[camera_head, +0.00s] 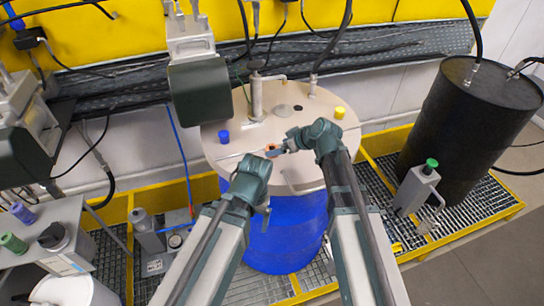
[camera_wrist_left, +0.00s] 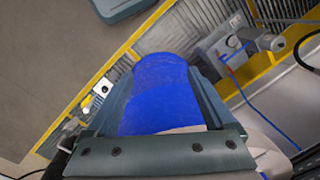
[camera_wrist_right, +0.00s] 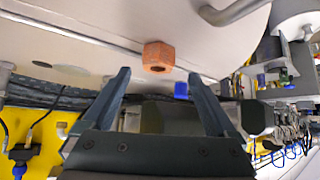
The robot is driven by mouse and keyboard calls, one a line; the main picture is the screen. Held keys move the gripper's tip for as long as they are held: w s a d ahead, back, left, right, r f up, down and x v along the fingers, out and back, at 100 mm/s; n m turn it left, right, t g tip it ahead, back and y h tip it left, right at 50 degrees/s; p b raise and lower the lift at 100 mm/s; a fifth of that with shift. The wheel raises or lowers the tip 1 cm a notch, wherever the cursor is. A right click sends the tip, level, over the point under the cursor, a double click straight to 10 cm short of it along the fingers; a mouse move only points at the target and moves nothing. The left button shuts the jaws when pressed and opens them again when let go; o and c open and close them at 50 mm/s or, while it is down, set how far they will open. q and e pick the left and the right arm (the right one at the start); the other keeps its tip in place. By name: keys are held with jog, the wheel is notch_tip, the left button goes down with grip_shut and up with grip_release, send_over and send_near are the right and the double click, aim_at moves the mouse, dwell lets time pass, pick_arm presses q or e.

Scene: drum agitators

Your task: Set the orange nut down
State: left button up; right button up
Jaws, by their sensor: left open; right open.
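The orange nut (camera_wrist_right: 157,56) shows in the right wrist view, just beyond and between the fingertips, against the pale drum lid. It appears to rest on the lid, and the fingers do not press on it. In the head view only a little of the nut (camera_head: 269,148) shows beside my right gripper (camera_head: 277,150), which is open over the lid (camera_head: 310,165). My left gripper (camera_head: 264,208) is open and empty, low at the lid's front edge. The left wrist view shows the blue drum side (camera_wrist_left: 160,95) between its fingers.
A pipe fitting (camera_head: 257,95) stands at the back of the lid. A blue cap (camera_head: 224,136) and a yellow cap (camera_head: 339,112) stick up from it. A black drum (camera_head: 465,120) stands to the right. The lid's right part is fairly clear.

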aim_at(273, 148)
jog(key=shift+d+b+x, duration=0.2)
jog(key=shift+b+x, duration=1.4)
jog(key=shift+x, duration=0.65)
jog(key=shift+w+a+f, duration=0.25)
jog(key=shift+w+a, duration=0.05)
jog(key=shift+r, duration=0.1)
grip_shut()
